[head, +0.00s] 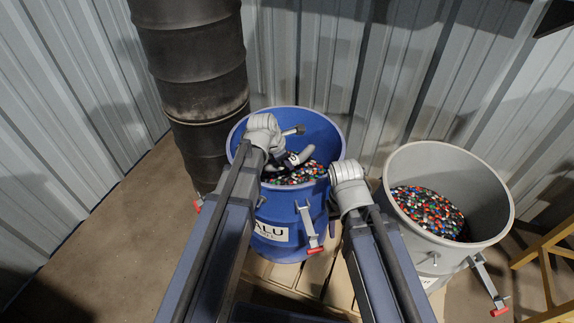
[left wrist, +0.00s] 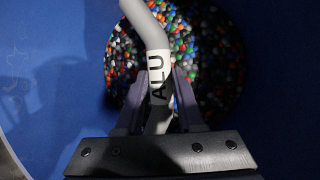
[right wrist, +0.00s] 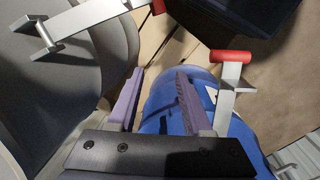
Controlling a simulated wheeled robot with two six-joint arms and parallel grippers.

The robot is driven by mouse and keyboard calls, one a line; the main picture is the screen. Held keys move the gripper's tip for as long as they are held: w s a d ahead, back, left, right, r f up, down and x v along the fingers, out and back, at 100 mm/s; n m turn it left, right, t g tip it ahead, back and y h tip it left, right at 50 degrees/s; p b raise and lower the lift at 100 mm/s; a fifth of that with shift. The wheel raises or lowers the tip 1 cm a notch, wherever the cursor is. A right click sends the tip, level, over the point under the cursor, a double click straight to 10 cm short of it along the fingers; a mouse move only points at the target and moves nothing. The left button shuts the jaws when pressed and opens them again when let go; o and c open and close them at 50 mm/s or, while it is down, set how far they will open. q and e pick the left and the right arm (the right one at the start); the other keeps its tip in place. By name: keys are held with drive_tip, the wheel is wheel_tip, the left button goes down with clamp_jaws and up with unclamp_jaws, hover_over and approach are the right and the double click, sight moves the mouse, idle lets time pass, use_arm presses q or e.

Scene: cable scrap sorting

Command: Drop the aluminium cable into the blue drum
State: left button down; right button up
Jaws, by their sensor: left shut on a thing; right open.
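The blue drum (head: 318,213) with an ALU label stands in the middle of the head view, open at the top, with multicoloured granules inside. My left gripper (left wrist: 158,90) is shut on the aluminium cable (left wrist: 148,22), a bent grey piece with a white ALU band. The cable (head: 301,155) is over the drum's opening in the head view, and granules lie below it in the left wrist view. Whether it touches them I cannot tell. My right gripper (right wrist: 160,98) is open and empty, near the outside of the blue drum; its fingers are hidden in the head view.
A grey drum (head: 400,165) with similar granules stands to the right. Both drums have latches with red handles (head: 499,311). A dark drum stack (head: 200,85) stands behind left. Yellow bars (head: 548,270) are at the right edge. Corrugated walls close off the back.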

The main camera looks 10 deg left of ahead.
use_arm(q)
drive_tip(key=shift+f+b, duration=0.5)
drive_tip(key=shift+f, duration=0.15)
drive_tip(key=c, duration=0.5)
unclamp_jaws()
drive_tip(key=shift+r, duration=0.2)
